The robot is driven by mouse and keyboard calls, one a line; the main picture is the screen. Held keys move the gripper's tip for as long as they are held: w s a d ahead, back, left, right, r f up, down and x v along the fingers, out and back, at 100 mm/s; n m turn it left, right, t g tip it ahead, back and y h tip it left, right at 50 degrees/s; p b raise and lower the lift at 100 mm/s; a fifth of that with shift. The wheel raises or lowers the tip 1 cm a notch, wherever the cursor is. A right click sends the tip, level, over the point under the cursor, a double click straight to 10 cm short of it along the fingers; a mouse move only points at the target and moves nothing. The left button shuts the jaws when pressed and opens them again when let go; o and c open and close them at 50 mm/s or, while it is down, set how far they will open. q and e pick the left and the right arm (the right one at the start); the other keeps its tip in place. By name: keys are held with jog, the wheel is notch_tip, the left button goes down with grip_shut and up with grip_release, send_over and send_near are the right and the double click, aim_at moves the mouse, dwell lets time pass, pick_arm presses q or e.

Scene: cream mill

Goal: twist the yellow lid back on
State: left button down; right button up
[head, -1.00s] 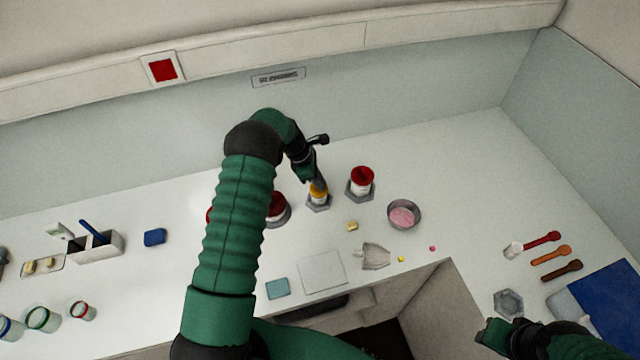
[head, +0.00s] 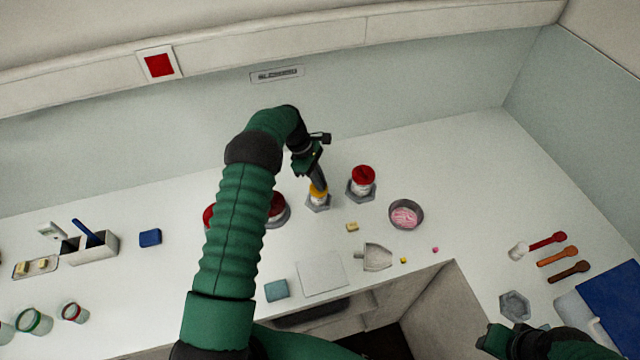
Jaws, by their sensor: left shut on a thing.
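The yellow lid (head: 318,189) is on top of a small white jar (head: 318,199) that stands in a grey hexagonal holder (head: 317,208) on the white counter. My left gripper (head: 318,182) points down from above and is shut on the yellow lid. Its fingers hide part of the lid, and I cannot tell how tightly the lid sits on the jar. My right gripper (head: 492,338) is at the bottom right, by the counter's front edge, away from the jar; its fingertips are too unclear to judge.
A red-lidded jar (head: 363,176) in its own holder stands close on the right. Another red-lidded jar (head: 277,205) is close on the left, partly behind my arm. A round dish (head: 406,214), a yellow block (head: 352,227) and a scoop (head: 376,257) lie nearby. An empty holder (head: 514,305) stands at right.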

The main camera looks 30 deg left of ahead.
pick_arm(q)
jog(key=shift+m, duration=0.5)
jog(key=shift+f+g, duration=0.1)
jog(key=shift+g, duration=0.2)
